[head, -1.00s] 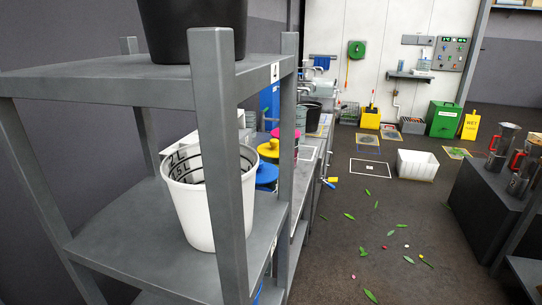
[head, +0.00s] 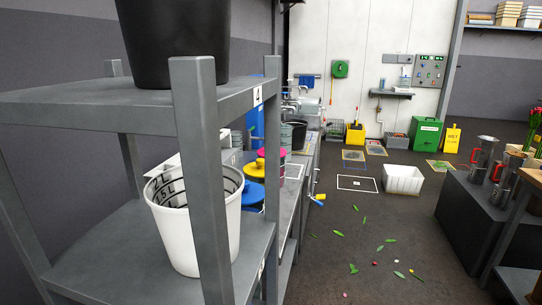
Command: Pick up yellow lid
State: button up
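The yellow lid (head: 260,162) shows as a small round yellow shape beyond the grey shelf rack, above a blue lid (head: 254,192) and beside a pink lid (head: 275,152). The rack's front post and the white bucket hide part of this group. I cannot tell what the yellow lid rests on. My gripper is not in view.
A grey shelf rack (head: 197,120) stands close on the left, with a white bucket (head: 198,238) and a black bucket (head: 172,40). A white crate (head: 403,180) and scattered leaves (head: 354,268) lie on the floor. A dark stand (head: 455,215) is at right. The central aisle is mostly clear.

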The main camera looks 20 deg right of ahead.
aim_at(253, 169)
jog(key=i+l+u, duration=0.1)
jog(key=i+l, duration=0.5)
jog(key=i+l+u, duration=0.1)
jog(key=i+l, duration=0.95)
jog(key=l, duration=0.3)
jog(key=i+j+u, duration=0.05)
